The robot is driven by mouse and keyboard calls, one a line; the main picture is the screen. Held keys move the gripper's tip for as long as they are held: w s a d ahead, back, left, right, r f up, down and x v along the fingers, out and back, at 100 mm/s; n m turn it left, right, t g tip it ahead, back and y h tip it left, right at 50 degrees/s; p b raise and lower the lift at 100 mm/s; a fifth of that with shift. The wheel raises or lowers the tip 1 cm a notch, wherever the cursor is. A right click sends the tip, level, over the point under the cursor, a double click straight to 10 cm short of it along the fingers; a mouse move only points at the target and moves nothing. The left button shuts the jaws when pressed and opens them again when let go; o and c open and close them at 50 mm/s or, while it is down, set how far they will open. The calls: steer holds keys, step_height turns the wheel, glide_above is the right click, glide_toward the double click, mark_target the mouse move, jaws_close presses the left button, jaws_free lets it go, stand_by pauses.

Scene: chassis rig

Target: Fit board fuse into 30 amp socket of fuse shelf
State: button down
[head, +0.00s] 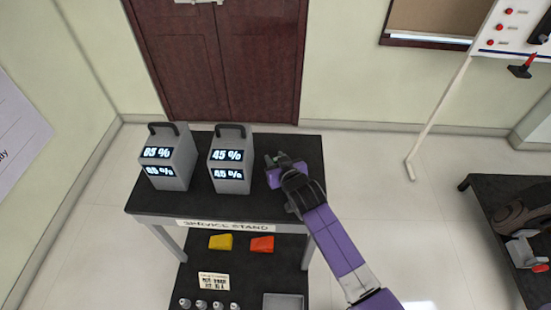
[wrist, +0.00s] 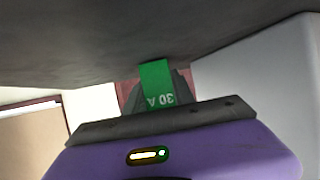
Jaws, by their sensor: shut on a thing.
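My gripper (head: 282,162) is over the right end of the black top of the service stand (head: 185,203), beside the right-hand grey box. In the wrist view my gripper (wrist: 158,92) is shut on a green board fuse (wrist: 155,76). The fuse reads "30 A", upside down in that view, and sits between the dark fingers. A dark surface lies close above it in that view; I cannot tell whether they touch. In the head view the fuse is hidden by my gripper. I cannot make out the fuse shelf or its 30 amp socket in either view.
Two grey boxes with handles and percent displays (head: 170,160) (head: 230,165) stand on the stand. Its lower shelf holds yellow (head: 221,242) and orange wedges (head: 262,244), a card (head: 214,281) and several silver knobs. A dark table (head: 490,215) with parts is at right.

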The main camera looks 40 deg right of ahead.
steer(key=shift+f, duration=0.1)
steer(key=c, duration=1.1)
jaws_free()
steer(key=shift+o, duration=0.2)
steer(key=shift+r, duration=0.25)
steer(key=shift+s+a, duration=0.15)
steer(key=shift+s, duration=0.15)
steer(key=b+v, duration=0.1)
steer(key=v, duration=1)
steer(key=shift+s+r, duration=0.1)
steer(key=shift+s, duration=0.05)
